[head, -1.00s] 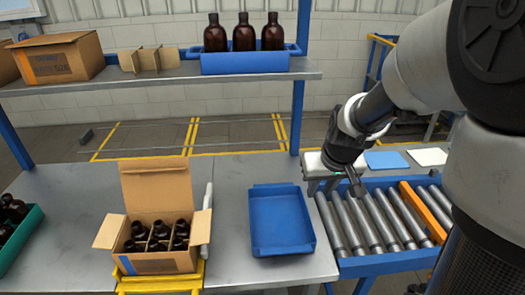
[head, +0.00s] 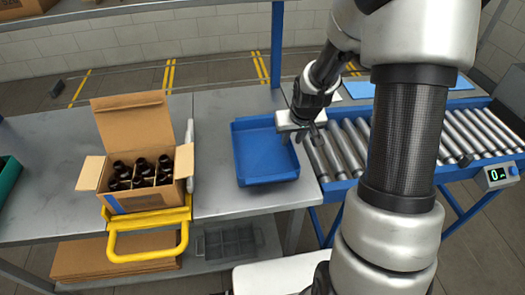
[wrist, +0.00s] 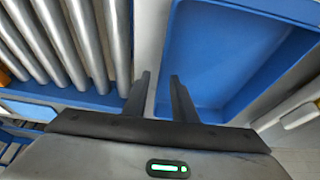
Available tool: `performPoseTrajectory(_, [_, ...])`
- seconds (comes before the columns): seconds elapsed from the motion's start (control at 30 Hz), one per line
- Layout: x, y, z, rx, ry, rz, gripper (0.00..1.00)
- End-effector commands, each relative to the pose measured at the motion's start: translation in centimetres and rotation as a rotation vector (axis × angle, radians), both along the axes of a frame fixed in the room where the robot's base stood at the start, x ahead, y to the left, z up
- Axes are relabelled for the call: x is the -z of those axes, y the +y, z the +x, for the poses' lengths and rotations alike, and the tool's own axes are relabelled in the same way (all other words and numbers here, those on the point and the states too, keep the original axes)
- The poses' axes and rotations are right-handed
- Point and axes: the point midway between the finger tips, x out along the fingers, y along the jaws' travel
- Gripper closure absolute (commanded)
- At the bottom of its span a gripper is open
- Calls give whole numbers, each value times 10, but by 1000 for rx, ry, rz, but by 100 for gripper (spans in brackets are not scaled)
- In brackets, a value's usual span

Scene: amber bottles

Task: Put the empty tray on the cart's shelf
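The empty blue tray (head: 265,157) lies on the grey metal table, near its right end. My gripper (head: 300,138) is at the tray's right edge, pointing down. In the wrist view my gripper (wrist: 160,76) has its two dark fingers apart with nothing held between them. The right finger overlaps the side wall of the tray (wrist: 225,55), and the left finger is over the grey strip beside it. I cannot tell whether either finger touches the tray. No cart can be made out for certain.
A roller conveyor (head: 340,150) adjoins the table on the right. An open carton (head: 143,195) of amber bottles stands left of the tray, behind a yellow tubular handle (head: 150,247). A grey divided crate (head: 228,243) and flat cardboard (head: 110,258) lie on the lower shelf.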

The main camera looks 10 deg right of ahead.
Motion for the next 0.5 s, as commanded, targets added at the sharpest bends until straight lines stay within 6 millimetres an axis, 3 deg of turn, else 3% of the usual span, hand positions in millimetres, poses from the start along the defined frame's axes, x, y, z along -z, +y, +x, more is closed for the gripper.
performPoseTrajectory(0.13, [18, 0, 7, 0, 2, 1, 75])
performPoseTrajectory(0.4, [21, 0, 9, 0, -2, 0, 75])
performPoseTrajectory(0.5, [21, 0, 9, 0, -1, 0, 88])
